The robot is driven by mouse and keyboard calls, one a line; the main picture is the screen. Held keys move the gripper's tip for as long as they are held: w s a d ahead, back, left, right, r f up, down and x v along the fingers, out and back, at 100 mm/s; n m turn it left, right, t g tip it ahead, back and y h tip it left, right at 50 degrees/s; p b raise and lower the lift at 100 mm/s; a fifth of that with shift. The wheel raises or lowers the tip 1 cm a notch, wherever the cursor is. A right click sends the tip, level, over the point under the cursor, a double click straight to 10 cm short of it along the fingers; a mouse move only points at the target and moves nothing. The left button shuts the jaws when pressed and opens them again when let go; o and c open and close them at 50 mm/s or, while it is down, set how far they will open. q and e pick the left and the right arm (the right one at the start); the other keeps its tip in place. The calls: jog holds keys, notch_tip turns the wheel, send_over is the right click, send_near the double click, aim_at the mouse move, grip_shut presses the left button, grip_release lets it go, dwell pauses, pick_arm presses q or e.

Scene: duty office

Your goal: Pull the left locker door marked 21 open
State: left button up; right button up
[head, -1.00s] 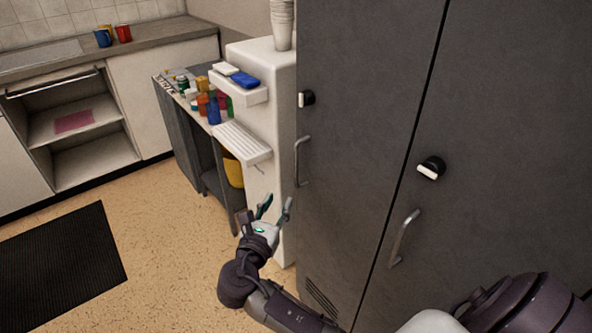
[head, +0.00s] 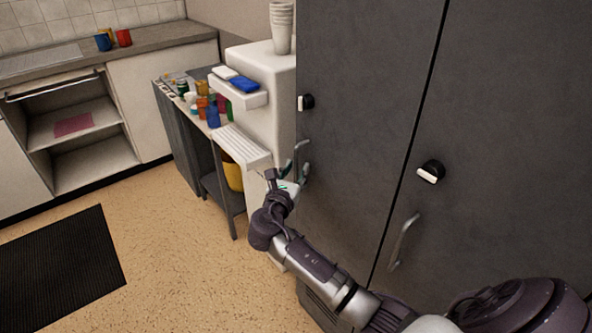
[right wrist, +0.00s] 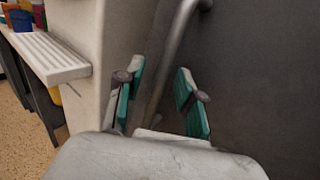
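The left locker door (head: 355,120) is dark grey and closed flush beside the right door (head: 510,130). No number is legible on either. The left door has a black-and-white latch knob (head: 306,102) and, below it, an upright metal bar handle (head: 306,158). My right gripper (head: 293,170) is at the lower part of this handle and partly overlaps it. In the right wrist view the two teal-padded fingers (right wrist: 157,98) are spread apart, and the handle (right wrist: 178,38) rises just beyond their tips. I cannot tell whether they touch it. My left gripper is out of view.
A white water dispenser (head: 262,120) with a drip tray (head: 240,146) stands close left of the locker. A cart (head: 185,140) with bottles is further left. The right door has its own handle (head: 403,242). The floor (head: 175,250) in front is clear, with a black mat (head: 60,265).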

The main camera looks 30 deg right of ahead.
jog(key=shift+c, duration=0.3)
grip_shut()
